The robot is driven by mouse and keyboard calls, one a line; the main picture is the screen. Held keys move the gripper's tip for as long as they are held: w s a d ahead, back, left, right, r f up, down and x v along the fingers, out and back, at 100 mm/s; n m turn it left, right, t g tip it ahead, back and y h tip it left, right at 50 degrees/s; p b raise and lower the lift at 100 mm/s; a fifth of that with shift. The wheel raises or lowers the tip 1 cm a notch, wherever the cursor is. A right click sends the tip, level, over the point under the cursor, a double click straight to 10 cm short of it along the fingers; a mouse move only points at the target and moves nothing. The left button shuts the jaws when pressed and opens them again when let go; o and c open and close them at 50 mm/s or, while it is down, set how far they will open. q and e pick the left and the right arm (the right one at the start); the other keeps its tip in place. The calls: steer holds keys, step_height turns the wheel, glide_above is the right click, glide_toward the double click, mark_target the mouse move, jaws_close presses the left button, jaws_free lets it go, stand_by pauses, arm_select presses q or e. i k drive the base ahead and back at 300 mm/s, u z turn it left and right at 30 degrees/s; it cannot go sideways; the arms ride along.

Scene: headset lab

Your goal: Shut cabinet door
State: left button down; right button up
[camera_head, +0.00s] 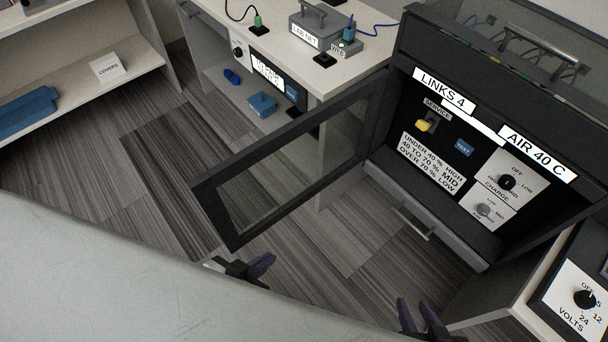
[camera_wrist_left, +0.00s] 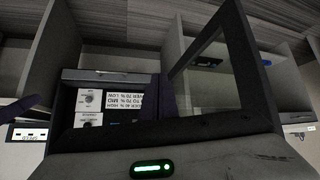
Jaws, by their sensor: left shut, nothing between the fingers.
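The dark cabinet (camera_head: 470,140) stands at the right with its front open, showing a labelled panel inside. Its glass-paned door (camera_head: 215,215) is hinged at the cabinet's left side and swung wide out toward me. The door's dark frame also shows close up in the left wrist view (camera_wrist_left: 240,60), with the cabinet panel (camera_wrist_left: 130,105) beyond it. My left gripper (camera_head: 263,265) is shut and empty, near the door's free lower corner, on my side of it; I cannot tell if they touch. My right gripper (camera_head: 417,312) is open and empty, below the cabinet front.
A grey drawer with a handle (camera_head: 415,222) lies under the cabinet opening. A white-topped bench (camera_head: 290,60) with boxes and cables stands behind the door. A volts panel (camera_head: 575,300) is at the lower right. Striped floor (camera_head: 120,190) is clear at left.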

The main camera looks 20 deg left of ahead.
mark_target(203, 187)
steer(key=z, duration=0.05)
steer(key=k, duration=0.25)
steer(key=z, duration=3.3)
steer(key=k, duration=2.5)
steer(key=u, duration=1.8)
steer(key=i, duration=0.95)
